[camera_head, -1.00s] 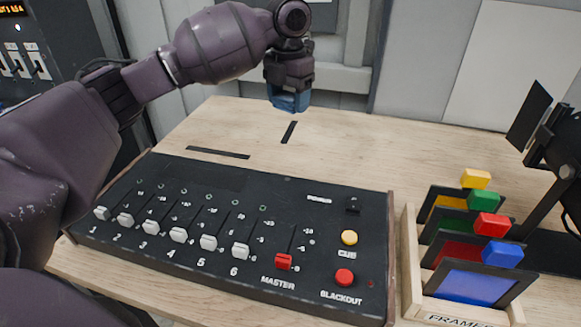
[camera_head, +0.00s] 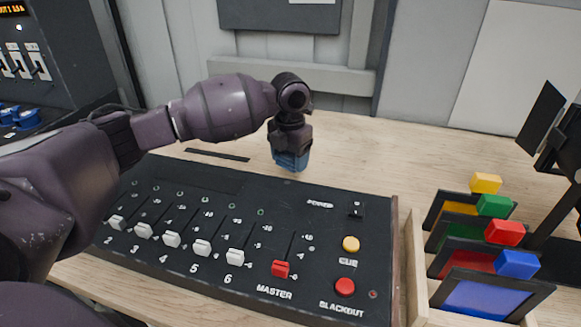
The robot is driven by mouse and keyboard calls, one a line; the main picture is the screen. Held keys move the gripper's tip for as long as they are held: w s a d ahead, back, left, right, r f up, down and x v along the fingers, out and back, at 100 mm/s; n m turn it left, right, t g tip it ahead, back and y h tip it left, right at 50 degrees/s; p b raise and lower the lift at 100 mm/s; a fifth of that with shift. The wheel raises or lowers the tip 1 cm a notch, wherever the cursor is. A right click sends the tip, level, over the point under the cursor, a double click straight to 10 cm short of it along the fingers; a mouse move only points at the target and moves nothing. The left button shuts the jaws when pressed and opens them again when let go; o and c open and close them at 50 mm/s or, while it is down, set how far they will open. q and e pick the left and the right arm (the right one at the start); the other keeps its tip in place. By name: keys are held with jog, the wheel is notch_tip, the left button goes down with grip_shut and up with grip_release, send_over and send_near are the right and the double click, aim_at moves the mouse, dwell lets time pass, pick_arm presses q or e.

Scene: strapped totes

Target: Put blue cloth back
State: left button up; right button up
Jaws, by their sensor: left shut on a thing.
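My left gripper (camera_head: 291,150) hangs pointing down over the bare table just behind the black control desk. It is shut on a small blue thing, which I take to be the blue cloth (camera_head: 291,161). Only a blue patch of it shows at the fingertips, so its full shape is hidden. It is low, at or close above the table; I cannot tell whether it touches. My right gripper is not in view.
The black control desk (camera_head: 200,180) with white sliders fills the front. A wooden rack (camera_head: 417,275) at the right holds coloured frames with yellow, green, red and blue tabs. A dark lamp (camera_head: 550,135) stands behind it. A dark strip (camera_head: 217,155) lies on the table (camera_head: 390,150), which is clear at the back.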

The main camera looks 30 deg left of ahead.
aim_at(290, 167)
pick_arm(q)
notch_tip(290, 167, down, 3)
jog(key=shift+r, duration=0.1)
jog(key=shift+f, duration=0.2)
jog(key=o, duration=0.9)
